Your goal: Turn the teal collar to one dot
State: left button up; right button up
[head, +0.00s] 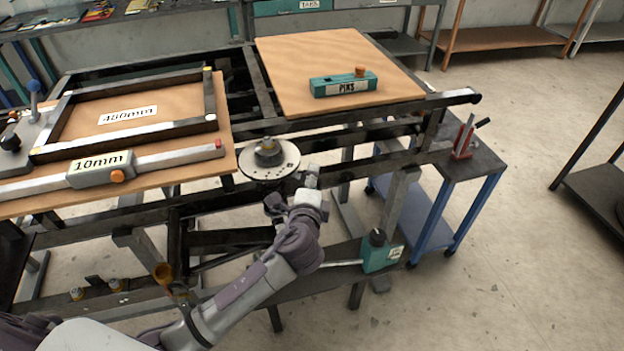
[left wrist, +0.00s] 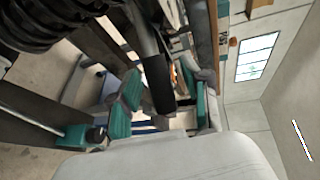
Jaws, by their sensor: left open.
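My left gripper (head: 311,180) is at the end of the arm from lower left, just right of and below a round metal plate (head: 283,167) with a dark top fitting (head: 268,152). In the left wrist view its two fingers stand apart and it is open (left wrist: 165,98), with a dark bar (left wrist: 157,80) showing between them. A black ribbed coil, seemingly the spring (left wrist: 60,25), shows at the upper left of that view, apart from the fingers. I cannot make out the teal collar or its dots in either view. My right gripper is not in view.
A board (head: 325,55) bears a teal PINS box (head: 343,84). A dark metal frame (head: 195,205) surrounds the plate. A grey gauge marked 10mm (head: 100,168) lies left. A teal box with a rod (head: 380,254) sits low at right, near a blue-legged cart (head: 475,168).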

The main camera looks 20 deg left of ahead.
pick_arm(q)
grip_shut()
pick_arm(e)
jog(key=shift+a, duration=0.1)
pick_arm(q)
jog(key=shift+s, duration=0.1)
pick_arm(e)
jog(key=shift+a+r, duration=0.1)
